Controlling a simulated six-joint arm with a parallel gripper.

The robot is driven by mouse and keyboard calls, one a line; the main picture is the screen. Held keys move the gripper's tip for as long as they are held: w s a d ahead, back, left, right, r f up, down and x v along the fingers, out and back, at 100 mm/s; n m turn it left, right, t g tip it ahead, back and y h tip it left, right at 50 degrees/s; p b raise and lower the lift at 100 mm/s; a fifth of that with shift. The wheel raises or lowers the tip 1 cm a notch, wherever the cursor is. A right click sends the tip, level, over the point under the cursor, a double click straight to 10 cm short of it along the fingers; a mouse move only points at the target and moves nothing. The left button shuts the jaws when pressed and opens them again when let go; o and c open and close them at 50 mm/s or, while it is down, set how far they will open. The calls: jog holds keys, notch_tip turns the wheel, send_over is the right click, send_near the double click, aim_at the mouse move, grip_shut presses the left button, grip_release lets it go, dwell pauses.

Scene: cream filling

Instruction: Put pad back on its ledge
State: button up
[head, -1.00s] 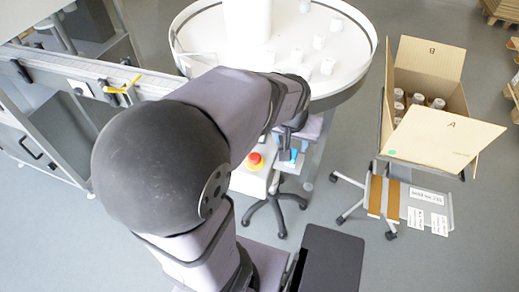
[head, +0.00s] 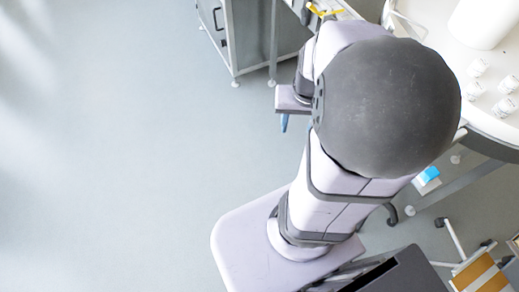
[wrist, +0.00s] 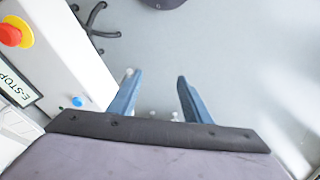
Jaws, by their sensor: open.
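In the head view one blue fingertip of my gripper (head: 284,122) shows below the wrist, over bare floor. A small blue-and-white block (head: 428,176) shows at the right of the head view, beside the round table's underside and well apart from my gripper. It may be the pad; I cannot tell, nor whether it rests on a ledge. My arm hides part of that area.
A white round table (head: 420,12) with several small white jars stands at the upper right. A grey cabinet (head: 250,40) stands at the top. In the wrist view a white box with a red emergency-stop button (wrist: 12,33) is at the left. The floor on the left is clear.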

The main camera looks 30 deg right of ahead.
jog(key=s+a+f+n+g, duration=0.1)
jog(key=a+n, duration=0.4)
jog(key=a, duration=0.8)
jog(key=shift+f+n+y, duration=0.3)
jog(key=shift+f, duration=0.2)
jog(key=shift+s+a+f, duration=0.1)
notch_tip(320, 180, down, 41)
jog(key=b, duration=4.1)
jog(key=shift+f, duration=0.15)
